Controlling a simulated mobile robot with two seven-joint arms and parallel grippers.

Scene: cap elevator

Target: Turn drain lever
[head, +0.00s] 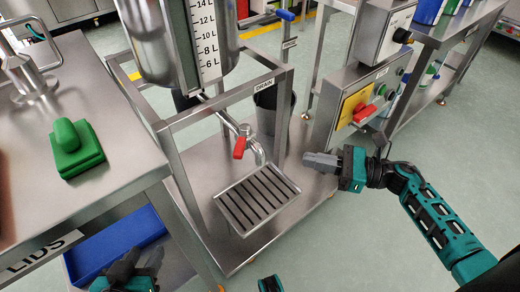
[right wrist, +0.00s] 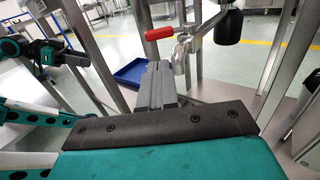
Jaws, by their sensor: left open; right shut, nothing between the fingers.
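The red drain lever (head: 239,147) sits on the metal tap (head: 252,142) below the steel tank, above a slatted drip tray (head: 257,200). In the right wrist view the lever (right wrist: 159,34) points left from the tap (right wrist: 185,50), just beyond my fingertips. My right gripper (head: 308,161) is shut and empty, to the right of the tap and apart from it; its closed fingers (right wrist: 158,68) point toward the tap. My left gripper (head: 139,262) is open and low at the bottom left, partly cut off by the frame edge.
A steel table (head: 120,190) with a green block (head: 76,148) stands at left, over a blue bin (head: 118,246). Frame posts surround the tap. A control box (head: 362,102) with a red switch stands at right. The floor at the lower right is clear apart from my arm.

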